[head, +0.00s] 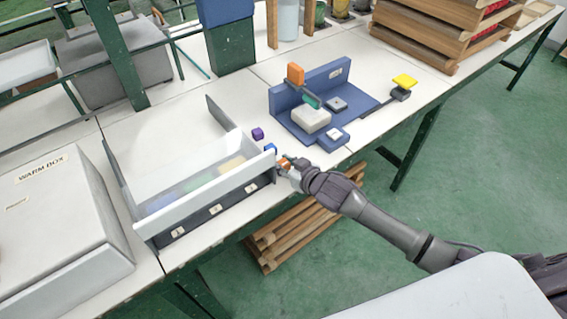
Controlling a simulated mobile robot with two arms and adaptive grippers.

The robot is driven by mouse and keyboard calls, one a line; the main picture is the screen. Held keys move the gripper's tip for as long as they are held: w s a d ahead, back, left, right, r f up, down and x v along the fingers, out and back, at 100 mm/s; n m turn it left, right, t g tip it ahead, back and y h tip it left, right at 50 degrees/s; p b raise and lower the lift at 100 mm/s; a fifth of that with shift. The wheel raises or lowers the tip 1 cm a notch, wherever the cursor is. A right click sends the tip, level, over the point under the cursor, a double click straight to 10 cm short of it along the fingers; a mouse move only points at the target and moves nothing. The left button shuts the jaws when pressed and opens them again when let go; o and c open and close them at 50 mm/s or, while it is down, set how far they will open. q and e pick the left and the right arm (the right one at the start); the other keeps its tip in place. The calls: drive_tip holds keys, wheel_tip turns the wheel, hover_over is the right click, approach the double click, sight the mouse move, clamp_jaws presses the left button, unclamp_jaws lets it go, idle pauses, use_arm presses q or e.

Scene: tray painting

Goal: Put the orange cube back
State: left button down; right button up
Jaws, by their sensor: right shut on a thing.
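My right gripper (287,163) reaches in from the right and is shut on a small orange cube (284,161). It holds the cube at the right end of a clear-fronted box (205,192) with a white rim and numbered dark panels along its lower front. The fingers partly hide the cube, and I cannot tell whether it touches the table. A blue cube (270,148) is just behind the gripper, and a purple cube (257,133) sits farther back on the table. My left gripper is not in view.
A blue fixture (311,88) with an orange block (295,73) and a pale block (311,119) stands right of the cubes. A large white warm box (62,225) is at the left. Wooden crates (430,35) stand at the back right.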

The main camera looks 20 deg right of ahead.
drive_tip(key=o, duration=0.6)
drive_tip(key=shift+f, duration=0.1)
drive_tip(key=shift+r, duration=0.2)
drive_tip(key=v, duration=1.2)
drive_tip(key=shift+f, duration=0.1)
